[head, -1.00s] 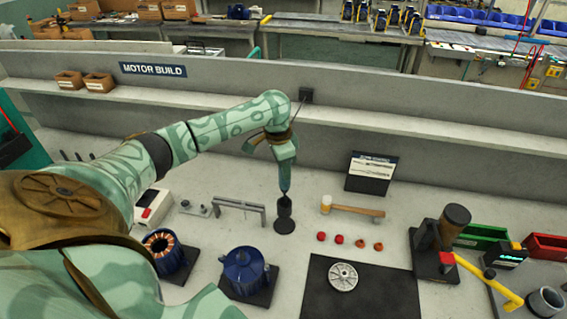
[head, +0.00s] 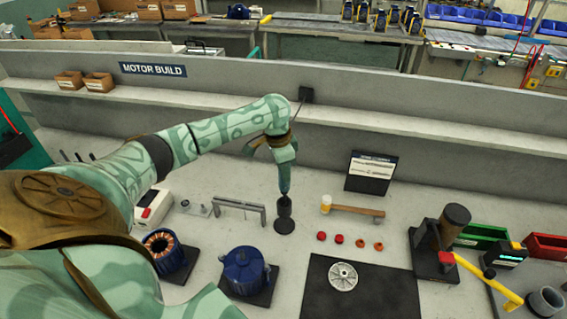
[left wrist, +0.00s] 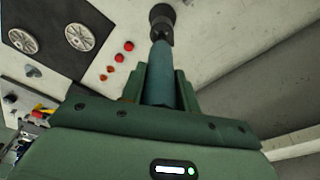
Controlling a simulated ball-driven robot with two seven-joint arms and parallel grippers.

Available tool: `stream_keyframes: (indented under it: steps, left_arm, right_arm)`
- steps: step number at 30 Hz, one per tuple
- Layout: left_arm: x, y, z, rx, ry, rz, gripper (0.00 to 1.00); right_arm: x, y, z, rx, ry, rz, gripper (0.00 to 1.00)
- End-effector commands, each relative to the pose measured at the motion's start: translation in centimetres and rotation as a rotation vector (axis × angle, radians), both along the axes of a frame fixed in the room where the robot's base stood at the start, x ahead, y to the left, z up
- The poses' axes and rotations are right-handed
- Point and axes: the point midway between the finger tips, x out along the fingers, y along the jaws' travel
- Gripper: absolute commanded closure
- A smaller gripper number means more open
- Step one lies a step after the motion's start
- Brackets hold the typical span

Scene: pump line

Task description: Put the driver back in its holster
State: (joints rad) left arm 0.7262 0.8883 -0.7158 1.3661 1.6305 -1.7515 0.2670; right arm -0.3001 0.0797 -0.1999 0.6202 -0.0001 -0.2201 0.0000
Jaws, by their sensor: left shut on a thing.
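The driver (head: 285,182) has a dark teal, tapering body and points down below my left gripper (head: 285,163). In the left wrist view the driver (left wrist: 158,75) sits between the two green fingers of my left gripper (left wrist: 158,88), which is shut on it. The holster (head: 284,212) is a black upright cup on a round base on the bench. The driver's lower end meets the top of the holster (left wrist: 162,20), in line with it. How deep the driver sits is hidden. My right gripper is not in view.
A grey bracket (head: 239,206) stands left of the holster, and a mallet (head: 352,209) lies to the right. Red and orange caps (head: 340,239) lie nearby. A blue motor housing (head: 246,268) stands in front, with a black mat (head: 390,292) to its right.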

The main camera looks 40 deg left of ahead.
Motion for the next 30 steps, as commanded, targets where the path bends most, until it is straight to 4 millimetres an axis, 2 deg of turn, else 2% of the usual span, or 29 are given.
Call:
stream_keyframes:
  steps: [30]
  left_arm:
    - [0.0, 0.0, -3.1, 0.000, 0.000, -0.001, 0.96]
  right_arm:
    - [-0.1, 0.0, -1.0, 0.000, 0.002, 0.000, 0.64]
